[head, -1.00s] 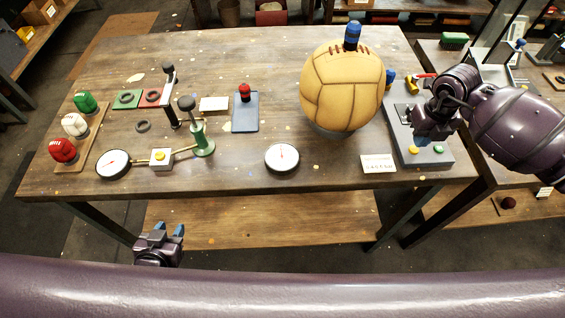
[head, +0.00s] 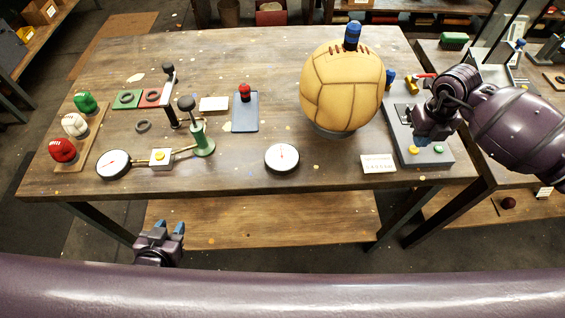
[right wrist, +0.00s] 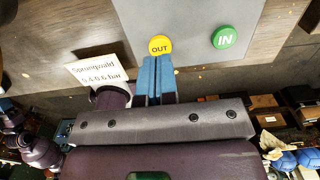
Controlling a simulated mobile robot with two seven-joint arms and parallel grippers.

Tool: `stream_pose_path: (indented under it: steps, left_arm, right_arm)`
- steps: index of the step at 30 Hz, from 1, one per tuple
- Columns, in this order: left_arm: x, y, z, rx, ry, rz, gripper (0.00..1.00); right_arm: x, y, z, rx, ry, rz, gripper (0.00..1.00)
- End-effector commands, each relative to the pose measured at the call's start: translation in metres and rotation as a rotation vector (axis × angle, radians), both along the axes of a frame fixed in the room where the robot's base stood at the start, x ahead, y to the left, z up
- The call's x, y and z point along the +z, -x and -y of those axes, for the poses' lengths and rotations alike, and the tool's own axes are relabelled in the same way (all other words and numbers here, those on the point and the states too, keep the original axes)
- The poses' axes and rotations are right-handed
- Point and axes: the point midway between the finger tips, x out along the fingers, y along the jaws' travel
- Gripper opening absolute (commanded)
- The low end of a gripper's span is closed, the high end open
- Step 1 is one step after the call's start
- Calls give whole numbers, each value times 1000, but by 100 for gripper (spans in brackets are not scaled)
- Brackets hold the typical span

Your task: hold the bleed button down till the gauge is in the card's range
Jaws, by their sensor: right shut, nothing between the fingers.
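The yellow OUT button (head: 414,150) is on the grey panel (head: 437,157); in the right wrist view this button (right wrist: 160,45) shows just beyond my fingertips. My right gripper (head: 424,140) is shut and empty, its blue fingers (right wrist: 155,72) close to the button. I cannot tell whether they touch it. The card (head: 378,163) lies left of the panel; in the right wrist view this card (right wrist: 97,72) seems to read 0.4-0.6 bar. A round gauge (head: 282,158) lies on the table, its needle pointing about straight up; its scale is too small to read. My left gripper (head: 169,229) is open and empty before the table.
A green IN button (right wrist: 224,37) is beside OUT. A tan leather ball (head: 342,88) stands behind the card. A second gauge (head: 113,163), a white box with a yellow button (head: 161,158) and a green pump (head: 202,138) are at left. The front middle table is mostly clear.

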Motion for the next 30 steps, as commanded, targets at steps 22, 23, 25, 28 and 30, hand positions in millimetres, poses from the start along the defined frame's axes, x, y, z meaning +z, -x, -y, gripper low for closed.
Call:
stream_pose_path:
  steps: [22, 23, 25, 28, 30]
  left_arm:
    - [-12, 6, -1, 3, 0, -14, 38]
    - [-12, 6, -1, 2, 0, -13, 38]
    - [-13, 5, -1, 2, 0, -13, 38]
    - [-14, 4, 0, 2, 0, -12, 38]
    - [-15, 4, 0, 1, 0, -11, 38]
  right_arm:
    - [-13, 0, 0, 0, 0, 0, 0]
    - [-14, 0, 0, 0, 0, 0, 0]
    - [-15, 0, 0, 0, 0, 0, 0]
    - [-18, 0, 0, 0, 0, 0, 0]
    - [-19, 0, 0, 0, 0, 0, 0]
